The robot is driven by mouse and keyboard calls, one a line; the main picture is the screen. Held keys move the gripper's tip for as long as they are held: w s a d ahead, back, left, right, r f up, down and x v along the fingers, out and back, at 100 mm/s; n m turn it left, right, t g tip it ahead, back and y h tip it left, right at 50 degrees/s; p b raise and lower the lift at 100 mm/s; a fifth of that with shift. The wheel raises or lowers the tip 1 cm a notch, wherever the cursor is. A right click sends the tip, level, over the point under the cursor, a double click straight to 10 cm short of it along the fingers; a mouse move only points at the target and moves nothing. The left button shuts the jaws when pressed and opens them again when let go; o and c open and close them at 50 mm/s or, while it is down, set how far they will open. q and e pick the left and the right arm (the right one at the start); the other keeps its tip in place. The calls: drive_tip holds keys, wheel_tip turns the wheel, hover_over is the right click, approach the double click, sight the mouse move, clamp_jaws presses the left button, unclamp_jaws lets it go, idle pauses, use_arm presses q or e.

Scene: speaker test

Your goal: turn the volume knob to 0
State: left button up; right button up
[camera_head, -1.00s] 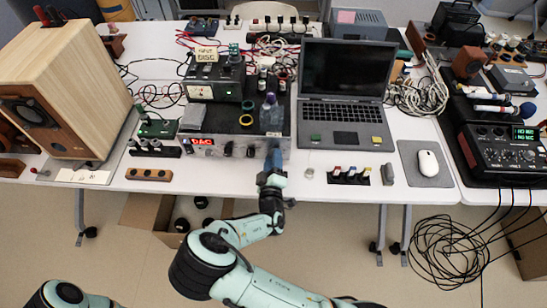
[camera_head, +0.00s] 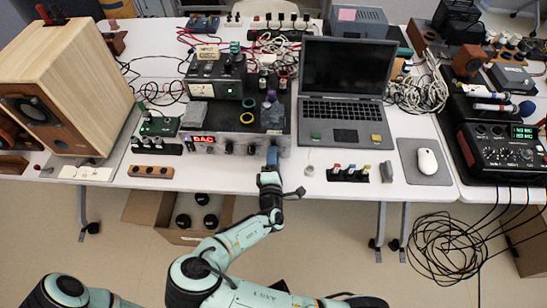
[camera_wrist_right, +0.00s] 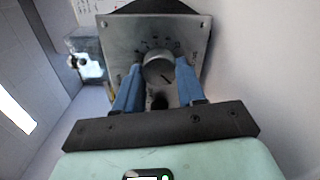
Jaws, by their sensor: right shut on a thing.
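The volume knob is a round grey metal knob (camera_wrist_right: 158,68) on a square metal plate with scale marks around it, in the right wrist view. My right gripper (camera_wrist_right: 160,74) has its two blue fingers on either side of the knob and is shut on it. The exact pointer setting is too small to read. In the head view my right gripper (camera_head: 272,155) is at the right end of the front panel of the black amplifier box (camera_head: 212,119) with a red display, and hides the knob there. My left gripper is out of view; only part of that arm shows bottom left.
A laptop (camera_head: 342,110) stands right of the box, with a small switch strip (camera_head: 347,176) in front. A wooden speaker (camera_head: 85,75) stands at left. A mouse (camera_head: 427,161) lies at right. An open cardboard box (camera_head: 180,236) is under the table.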

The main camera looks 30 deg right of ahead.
drive_tip(key=shift+a+n, duration=0.1)
drive_tip(key=shift+n, duration=0.3)
drive_tip(key=o, duration=1.1)
drive_tip(key=shift+c, duration=0.2)
